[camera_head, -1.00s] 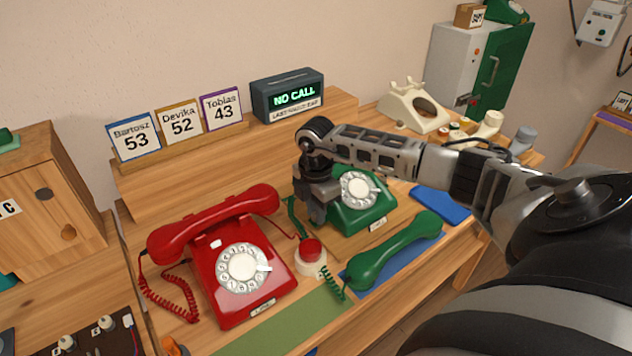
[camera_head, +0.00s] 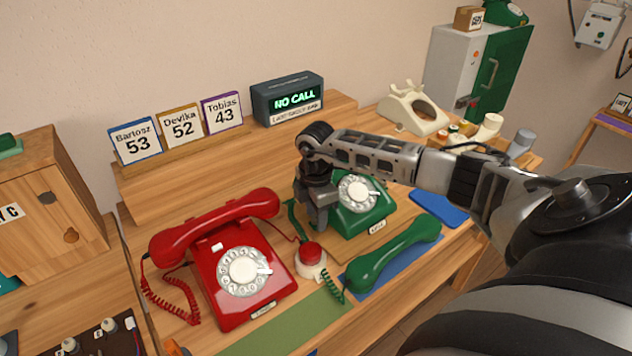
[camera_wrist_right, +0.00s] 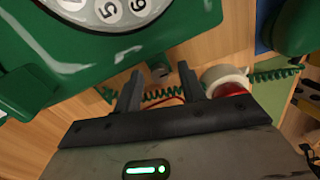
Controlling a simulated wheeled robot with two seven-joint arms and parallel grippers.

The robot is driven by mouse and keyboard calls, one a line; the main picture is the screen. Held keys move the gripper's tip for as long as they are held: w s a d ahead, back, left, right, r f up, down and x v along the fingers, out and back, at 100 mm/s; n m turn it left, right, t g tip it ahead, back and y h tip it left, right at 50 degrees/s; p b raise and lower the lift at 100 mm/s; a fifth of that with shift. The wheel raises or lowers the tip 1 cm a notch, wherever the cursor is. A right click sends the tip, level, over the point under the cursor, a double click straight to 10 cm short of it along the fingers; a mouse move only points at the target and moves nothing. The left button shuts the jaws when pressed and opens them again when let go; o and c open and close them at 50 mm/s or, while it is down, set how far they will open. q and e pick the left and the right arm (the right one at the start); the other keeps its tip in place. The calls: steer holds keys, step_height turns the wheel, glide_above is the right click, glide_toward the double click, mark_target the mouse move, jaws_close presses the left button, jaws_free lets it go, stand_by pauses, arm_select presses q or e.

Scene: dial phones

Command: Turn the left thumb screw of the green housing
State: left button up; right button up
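The green housing (camera_head: 362,208) is a dial phone body standing right of the red phone, its dial facing up. In the right wrist view the housing (camera_wrist_right: 185,35) fills the top, with part of its dial. My right gripper (camera_head: 318,222) is beside the housing's left side, pointing down. My left gripper is out of view.
The red phone (camera_head: 238,270) stands close on the left. A red button on a white base (camera_head: 311,262) is just in front of the gripper. The green handset (camera_head: 395,255) lies on a blue mat at front right. A shelf with name cards (camera_head: 182,122) stands behind.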

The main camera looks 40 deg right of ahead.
step_height(320, 180, up, 16)
steer(key=b, duration=0.1)
stand_by(0.6)
steer(key=shift+f, duration=0.1)
stand_by(0.4)
